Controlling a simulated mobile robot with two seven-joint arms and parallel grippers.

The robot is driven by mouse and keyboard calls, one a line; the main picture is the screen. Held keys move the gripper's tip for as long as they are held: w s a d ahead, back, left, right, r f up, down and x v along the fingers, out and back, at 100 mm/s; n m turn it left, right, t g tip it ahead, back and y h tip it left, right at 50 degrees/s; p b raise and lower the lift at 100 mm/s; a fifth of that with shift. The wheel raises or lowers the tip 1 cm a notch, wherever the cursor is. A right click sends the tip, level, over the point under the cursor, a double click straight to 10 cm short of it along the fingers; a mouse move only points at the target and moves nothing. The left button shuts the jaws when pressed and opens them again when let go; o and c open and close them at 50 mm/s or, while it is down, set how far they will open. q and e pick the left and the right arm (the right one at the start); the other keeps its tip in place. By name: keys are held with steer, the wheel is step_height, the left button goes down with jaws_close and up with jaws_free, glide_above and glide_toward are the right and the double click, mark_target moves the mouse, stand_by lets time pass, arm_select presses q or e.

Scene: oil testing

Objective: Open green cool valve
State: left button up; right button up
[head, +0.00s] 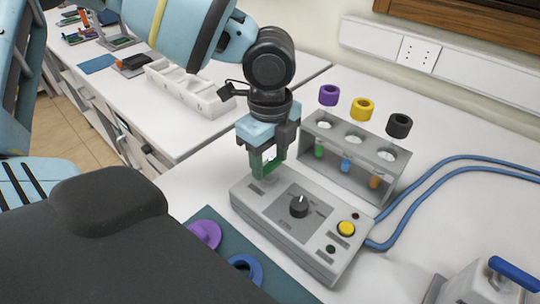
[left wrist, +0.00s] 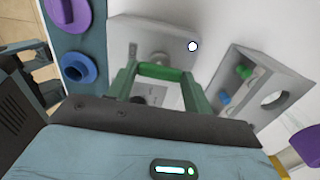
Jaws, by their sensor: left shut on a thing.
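My left gripper (head: 266,164) is above the left back end of the grey control box (head: 262,205). The box has a black dial (head: 299,206) and a yellow button (head: 346,229). My right gripper is not in view.
A grey rack (head: 345,185) with several tubes stands behind the box. Purple, yellow and black rings (head: 329,95) are by the rack. Blue hoses (head: 430,185) run right from the box. A dark mat (head: 215,217) with purple and blue discs lies in front.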

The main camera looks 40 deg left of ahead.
mark_target(270, 164)
arm_select(q)
steer(key=shift+n, duration=0.3)
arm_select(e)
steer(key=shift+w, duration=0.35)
arm_select(q)
steer(key=o, duration=0.9)
steer(key=shift+o, duration=0.4)
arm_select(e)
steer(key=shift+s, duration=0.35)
arm_select(q)
steer(key=shift+r, duration=0.1)
step_height(270, 164, up, 7)
steer(key=shift+f, duration=0.2)
steer(key=shift+r, duration=0.5)
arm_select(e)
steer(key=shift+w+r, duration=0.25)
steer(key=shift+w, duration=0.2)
